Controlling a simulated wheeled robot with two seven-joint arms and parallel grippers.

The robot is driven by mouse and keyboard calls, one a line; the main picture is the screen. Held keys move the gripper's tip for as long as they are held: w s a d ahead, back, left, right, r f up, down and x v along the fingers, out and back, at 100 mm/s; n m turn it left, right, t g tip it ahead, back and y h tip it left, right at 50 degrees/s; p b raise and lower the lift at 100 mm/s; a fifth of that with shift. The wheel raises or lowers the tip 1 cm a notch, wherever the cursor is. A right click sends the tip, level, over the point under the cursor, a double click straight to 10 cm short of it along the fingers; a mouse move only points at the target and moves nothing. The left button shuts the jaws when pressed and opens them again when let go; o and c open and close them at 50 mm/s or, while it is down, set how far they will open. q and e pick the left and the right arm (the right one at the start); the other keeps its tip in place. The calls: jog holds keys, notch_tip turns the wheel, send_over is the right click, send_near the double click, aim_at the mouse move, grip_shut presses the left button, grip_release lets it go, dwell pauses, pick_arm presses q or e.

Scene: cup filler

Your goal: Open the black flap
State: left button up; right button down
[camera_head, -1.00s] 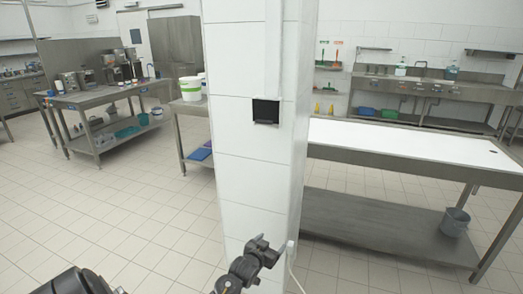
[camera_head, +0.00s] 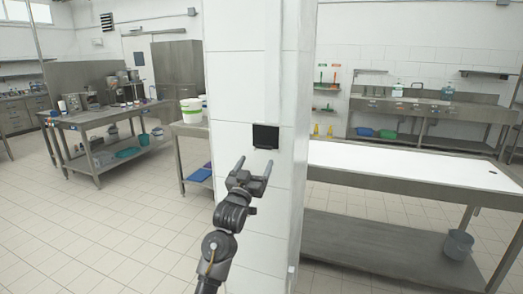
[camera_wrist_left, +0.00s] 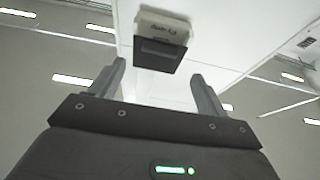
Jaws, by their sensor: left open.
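The black flap (camera_head: 265,136) is a small dark square on the front face of the white tiled pillar. It looks closed in the head view. In the left wrist view the black flap (camera_wrist_left: 158,55) hangs from a light box (camera_wrist_left: 163,25) with lettering. My left gripper (camera_head: 254,165) is open and empty, just below the flap and apart from it. In the left wrist view its two fingers (camera_wrist_left: 158,82) stand wide on either side, with the flap beyond them near the middle. My right gripper is not in view.
The white pillar (camera_head: 245,80) stands right in front. A long white-topped table (camera_head: 400,160) is on the right, with a grey bucket (camera_head: 458,244) on its lower shelf. Steel tables with tubs stand at the left. The tiled floor (camera_head: 110,230) at front left is clear.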

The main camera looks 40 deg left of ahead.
aim_at(263, 148)
pick_arm(q)
jog(key=p+x, duration=0.1)
jog(key=x, duration=0.6)
jog(key=shift+f, duration=0.1)
